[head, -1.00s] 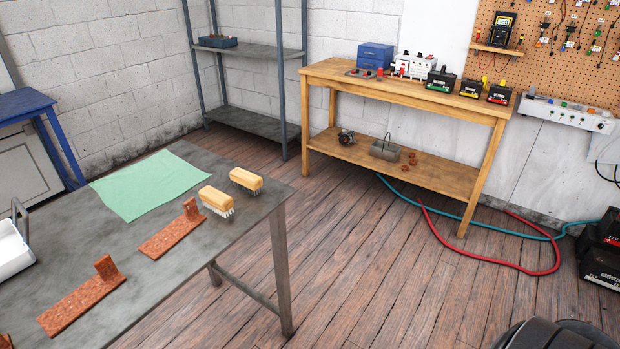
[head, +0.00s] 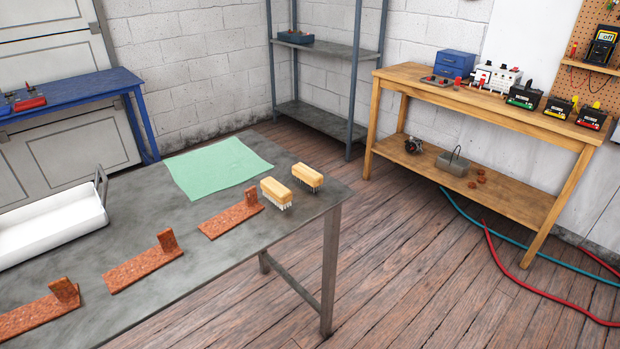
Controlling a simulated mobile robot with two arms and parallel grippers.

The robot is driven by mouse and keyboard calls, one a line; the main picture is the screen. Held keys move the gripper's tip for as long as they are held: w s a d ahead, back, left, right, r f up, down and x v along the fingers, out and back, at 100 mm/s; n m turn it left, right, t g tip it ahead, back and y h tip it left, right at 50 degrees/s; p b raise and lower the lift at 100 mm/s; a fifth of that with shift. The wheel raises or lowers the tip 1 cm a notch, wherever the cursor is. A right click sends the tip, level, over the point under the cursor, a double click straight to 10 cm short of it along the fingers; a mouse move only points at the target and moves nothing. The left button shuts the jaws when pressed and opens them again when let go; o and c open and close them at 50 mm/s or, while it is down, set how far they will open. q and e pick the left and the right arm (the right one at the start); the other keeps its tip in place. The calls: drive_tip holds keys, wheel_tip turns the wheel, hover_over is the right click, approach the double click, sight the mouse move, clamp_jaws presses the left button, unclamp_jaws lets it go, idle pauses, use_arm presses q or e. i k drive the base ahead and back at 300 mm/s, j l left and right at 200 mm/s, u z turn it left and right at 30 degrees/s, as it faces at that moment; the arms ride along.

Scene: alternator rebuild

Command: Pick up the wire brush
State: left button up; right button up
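Two brushes with pale wooden blocks and bristles facing down stand near the right end of the grey table (head: 150,215) in the head view. The nearer brush (head: 276,192) has whitish bristles. I cannot tell for certain which one is the wire brush. Neither of my grippers is in view.
Several reddish-brown L-shaped pieces (head: 145,264) line the table's front. A white tray (head: 50,227) stands at left. A wooden bench (head: 480,109) and grey shelf (head: 325,116) stand beyond open floor.

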sight(309, 176)
drive_tip(key=i+u, duration=0.3)
drive_tip(key=u, duration=0.15)
drive_tip(key=i+l+u, duration=0.1)
drive_tip(key=i+u, duration=0.15)
drive_tip(key=u, duration=0.25)
drive_tip(key=i+l+u, duration=0.2)
drive_tip(key=u, duration=0.25)
drive_tip(key=z, duration=1.45)
